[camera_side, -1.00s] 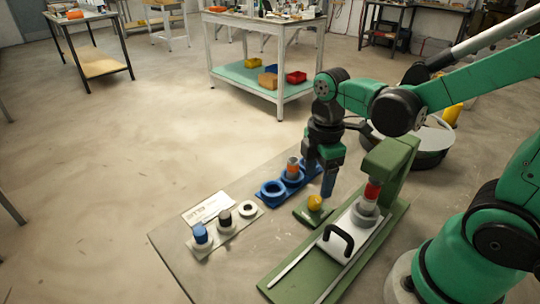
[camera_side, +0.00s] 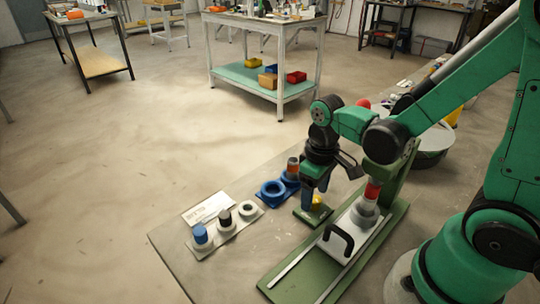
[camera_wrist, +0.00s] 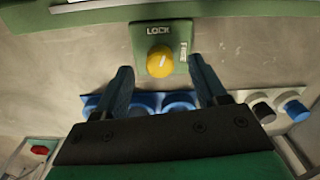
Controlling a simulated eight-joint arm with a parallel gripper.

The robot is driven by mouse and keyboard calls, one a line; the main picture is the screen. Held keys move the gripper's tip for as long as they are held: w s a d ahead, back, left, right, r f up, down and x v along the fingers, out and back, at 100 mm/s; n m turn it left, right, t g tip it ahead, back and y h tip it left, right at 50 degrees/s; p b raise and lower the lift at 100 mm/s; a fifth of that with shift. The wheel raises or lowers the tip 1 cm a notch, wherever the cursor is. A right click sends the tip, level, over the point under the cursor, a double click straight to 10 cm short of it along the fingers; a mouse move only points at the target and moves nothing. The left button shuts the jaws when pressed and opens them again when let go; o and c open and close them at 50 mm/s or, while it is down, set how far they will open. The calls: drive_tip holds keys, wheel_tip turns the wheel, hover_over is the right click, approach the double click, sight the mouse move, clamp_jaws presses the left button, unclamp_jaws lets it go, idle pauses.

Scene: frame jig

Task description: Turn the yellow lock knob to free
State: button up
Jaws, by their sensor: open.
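The yellow lock knob (camera_wrist: 160,61) sits on a small green plate (camera_wrist: 161,35) marked LOCK and FREE. Its white pointer line is tilted a little right of the LOCK word, short of FREE. My gripper (camera_wrist: 158,75) is open, with one blue finger on either side of the knob's line and the knob just beyond the fingertips. In the side view the knob (camera_side: 317,201) is partly hidden behind my gripper (camera_side: 309,206). I cannot tell whether a finger touches it.
A green frame jig (camera_side: 385,228) with a white carriage, black handle (camera_side: 338,240) and red-topped part stands right of the knob. Blue ring holders (camera_side: 271,192) and a pale tray with a blue-capped part (camera_side: 200,234) lie to the left.

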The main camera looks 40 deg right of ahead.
drive_tip(key=shift+f, duration=0.75)
clamp_jaws()
drive_tip(key=shift+m, duration=0.3)
drive_tip(key=m, duration=1.2)
drive_tip(key=shift+m, duration=0.3)
